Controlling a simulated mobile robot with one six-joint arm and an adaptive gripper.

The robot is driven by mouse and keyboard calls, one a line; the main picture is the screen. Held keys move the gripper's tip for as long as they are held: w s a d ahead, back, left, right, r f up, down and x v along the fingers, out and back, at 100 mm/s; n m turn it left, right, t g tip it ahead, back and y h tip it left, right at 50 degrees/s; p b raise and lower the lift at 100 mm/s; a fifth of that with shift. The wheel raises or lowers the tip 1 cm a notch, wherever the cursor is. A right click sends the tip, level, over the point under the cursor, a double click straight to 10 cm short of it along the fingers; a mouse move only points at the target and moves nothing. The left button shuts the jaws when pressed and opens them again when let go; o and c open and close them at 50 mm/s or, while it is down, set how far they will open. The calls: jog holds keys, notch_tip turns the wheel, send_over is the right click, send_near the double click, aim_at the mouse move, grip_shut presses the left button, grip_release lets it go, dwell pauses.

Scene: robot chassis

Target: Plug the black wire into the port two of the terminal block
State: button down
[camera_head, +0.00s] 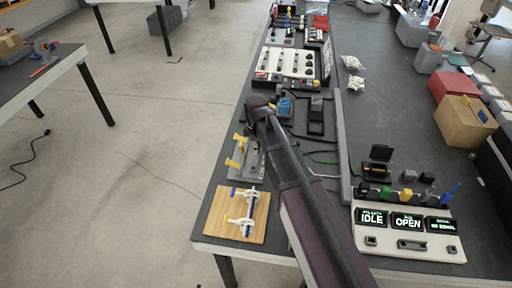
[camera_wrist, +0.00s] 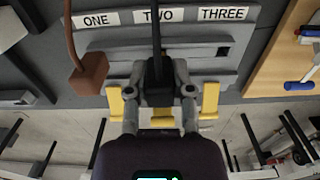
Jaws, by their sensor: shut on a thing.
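In the wrist view the grey terminal block (camera_wrist: 225,52) carries the labels ONE, TWO and THREE along its top. My gripper (camera_wrist: 160,78) is shut on the black plug of the black wire (camera_wrist: 156,28). The wire runs up past the label TWO. The plug is in front of the middle of the block; I cannot tell whether it is inside port two. Yellow levers (camera_wrist: 210,98) show on both sides, with another yellow part between my fingers. In the head view the block (camera_head: 250,164) sits beside my arm, which hides my fingertips.
A brown wire ending in a brown plug (camera_wrist: 90,75) is at the left, below the label ONE. A wooden board (camera_head: 238,225) with white and blue parts lies at the table's near left corner. A panel with lit displays (camera_head: 408,236) is at the right.

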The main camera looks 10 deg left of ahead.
jog(key=shift+f+b, duration=0.65)
jog(key=shift+f, duration=0.05)
jog(key=shift+c, duration=2.1)
grip_release()
jog(key=shift+r, duration=0.2)
notch_tip(320, 180, up, 7)
jog(key=p, duration=0.7)
jog(key=shift+r+p, duration=0.2)
jog(key=shift+p, duration=0.2)
jog(key=w+d, duration=0.9)
jog(key=d, duration=0.4)
jog(key=shift+w+d, duration=0.4)
